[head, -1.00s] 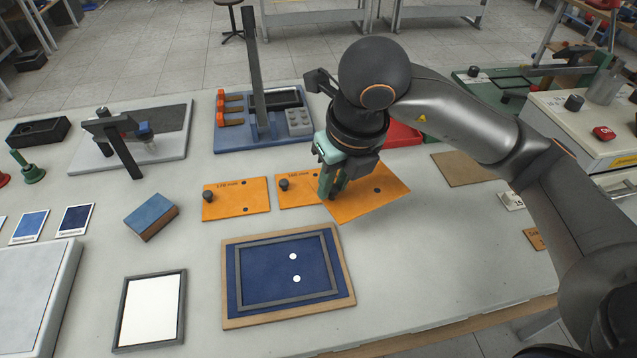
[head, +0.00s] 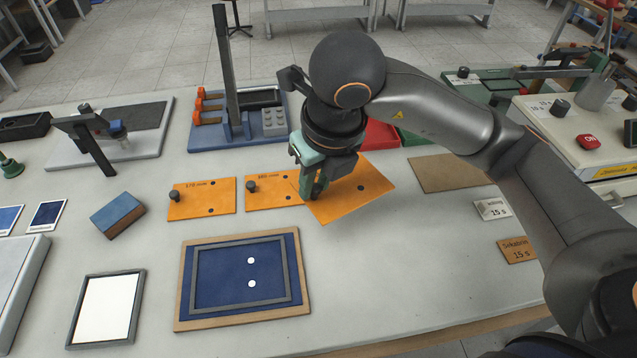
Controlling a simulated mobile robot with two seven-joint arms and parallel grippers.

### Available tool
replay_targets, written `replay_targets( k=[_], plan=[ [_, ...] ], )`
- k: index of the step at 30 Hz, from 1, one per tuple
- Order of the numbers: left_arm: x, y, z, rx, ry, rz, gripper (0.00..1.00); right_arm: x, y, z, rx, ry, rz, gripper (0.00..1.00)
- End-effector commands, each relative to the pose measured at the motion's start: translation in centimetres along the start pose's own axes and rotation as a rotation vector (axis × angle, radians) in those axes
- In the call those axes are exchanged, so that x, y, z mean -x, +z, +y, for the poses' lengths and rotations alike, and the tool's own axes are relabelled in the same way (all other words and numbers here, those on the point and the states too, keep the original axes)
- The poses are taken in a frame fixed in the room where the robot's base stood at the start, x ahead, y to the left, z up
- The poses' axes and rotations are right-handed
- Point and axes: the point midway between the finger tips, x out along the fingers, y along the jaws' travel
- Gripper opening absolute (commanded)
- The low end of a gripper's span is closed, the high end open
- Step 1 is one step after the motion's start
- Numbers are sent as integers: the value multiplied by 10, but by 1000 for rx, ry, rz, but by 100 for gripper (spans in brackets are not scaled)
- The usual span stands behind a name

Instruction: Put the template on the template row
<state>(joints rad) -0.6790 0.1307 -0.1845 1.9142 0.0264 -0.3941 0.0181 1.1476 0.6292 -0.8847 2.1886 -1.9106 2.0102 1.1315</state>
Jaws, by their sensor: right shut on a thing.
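My right gripper (head: 314,192) points down at the middle of the table and is shut on an orange template (head: 352,196). The template is a flat plate with a dark hole and sits askew. Its left edge overlaps the right end of the orange plate labelled 185 mm (head: 262,198) in the picture. I cannot tell whether it touches that plate or the table. Another orange plate, labelled 170 mm (head: 196,200), lies to the left. Both of these plates have a dark knob and small dark holes. The fingertips partly hide the held template's left side. My left gripper is not in view.
A framed blue screen (head: 240,318) lies in front, with a white framed panel (head: 107,310) to its left. A blue-brown block (head: 118,216) lies at left. A tan board (head: 450,172) and small signs (head: 492,209) are on the right. The table right of the blue screen is clear.

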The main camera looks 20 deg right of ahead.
Motion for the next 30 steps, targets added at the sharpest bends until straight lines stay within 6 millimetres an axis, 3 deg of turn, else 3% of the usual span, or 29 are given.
replay_targets(
  k=[15,21,30],
  plan=[
    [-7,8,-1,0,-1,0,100,-68,16,-100,-7,-4,9,0],
    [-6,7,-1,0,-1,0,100,-94,18,-120,-3,-2,3,0],
    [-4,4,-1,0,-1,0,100,-122,13,-130,-1,1,7,0]
  ],
)
